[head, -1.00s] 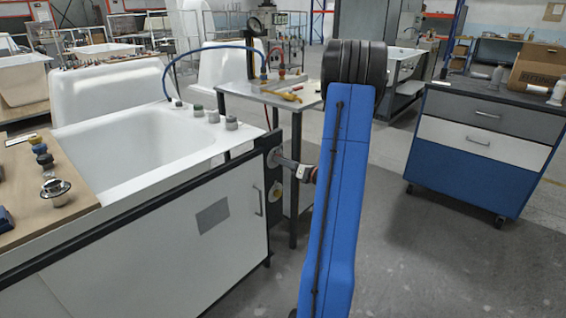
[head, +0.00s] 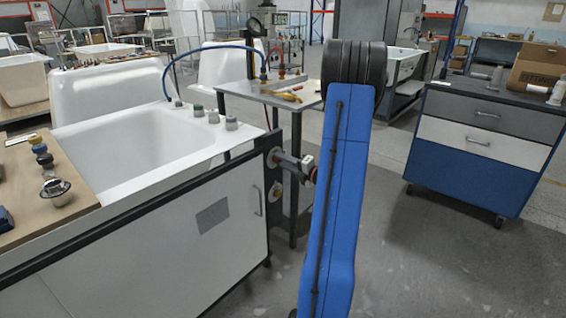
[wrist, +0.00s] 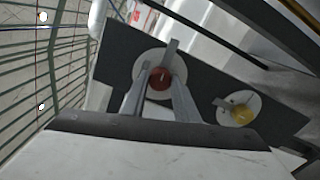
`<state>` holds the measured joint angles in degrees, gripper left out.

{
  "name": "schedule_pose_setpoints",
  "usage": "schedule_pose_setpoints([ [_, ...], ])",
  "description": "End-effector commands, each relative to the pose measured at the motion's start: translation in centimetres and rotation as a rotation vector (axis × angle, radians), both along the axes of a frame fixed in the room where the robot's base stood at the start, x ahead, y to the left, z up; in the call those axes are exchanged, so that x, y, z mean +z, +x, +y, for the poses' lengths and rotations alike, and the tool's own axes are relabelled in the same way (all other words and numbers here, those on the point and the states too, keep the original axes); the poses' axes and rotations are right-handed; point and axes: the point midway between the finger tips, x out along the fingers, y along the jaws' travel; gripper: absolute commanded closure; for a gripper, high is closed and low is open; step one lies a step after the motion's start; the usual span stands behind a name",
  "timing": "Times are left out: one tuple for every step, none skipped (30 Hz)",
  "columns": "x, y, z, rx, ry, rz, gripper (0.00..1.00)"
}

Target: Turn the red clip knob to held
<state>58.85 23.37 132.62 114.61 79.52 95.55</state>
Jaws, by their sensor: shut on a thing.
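The red clip knob (wrist: 159,80) shows in the wrist view as a red round face with a small pale mark, on a white disc (wrist: 149,62) fixed to a dark panel. My gripper (wrist: 161,76) has one finger on each side of it and is shut on it. The fingers cover parts of the knob and disc. A short grey bar (wrist: 170,50) stands out just above the red face. In the head view my gripper (head: 281,160) reaches the dark panel at the tub frame's end; the red knob is hidden there.
A yellow knob (wrist: 241,114) on its own white disc sits beside the red one on the dark panel (wrist: 205,87). A bench (head: 240,88) with a gauge and hoses stands behind. A blue drawer cabinet (head: 470,175) is at right, with open floor before it.

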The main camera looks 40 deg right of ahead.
Motion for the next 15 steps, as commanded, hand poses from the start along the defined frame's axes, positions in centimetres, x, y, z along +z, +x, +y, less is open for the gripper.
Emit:
schedule_pose_setpoints([
  [-0.07,-0.06,-0.09,-0.002,0.017,0.003,0.95],
  [-0.07,-0.06,-0.09,-0.002,0.026,0.003,0.95],
  [-0.07,-0.06,-0.1,-0.002,0.038,0.004,0.95],
  [-0.08,-0.06,-0.1,-0.002,0.045,0.005,0.95],
  [-0.08,-0.06,-0.1,-0.002,0.051,0.005,0.95],
  [-0.08,-0.06,-0.1,-0.002,0.058,0.006,0.95],
  [-0.09,-0.06,-0.1,-0.002,0.063,0.006,0.95],
  [-0.09,-0.06,-0.1,-0.002,0.067,0.007,0.95],
  [-0.09,-0.07,-0.1,-0.002,0.07,0.007,0.95],
  [-0.09,-0.07,-0.1,-0.002,0.072,0.007,0.95],
  [-0.09,-0.07,-0.1,-0.002,0.073,0.007,0.95],
  [-0.09,-0.07,-0.12,-0.002,0.075,0.007,0.95],
  [-0.09,-0.07,-0.12,-0.003,0.075,0.007,0.95],
  [-0.1,-0.07,-0.11,-0.003,0.075,0.007,0.95],
  [-0.09,-0.07,-0.12,-0.003,0.075,0.007,0.95],
])
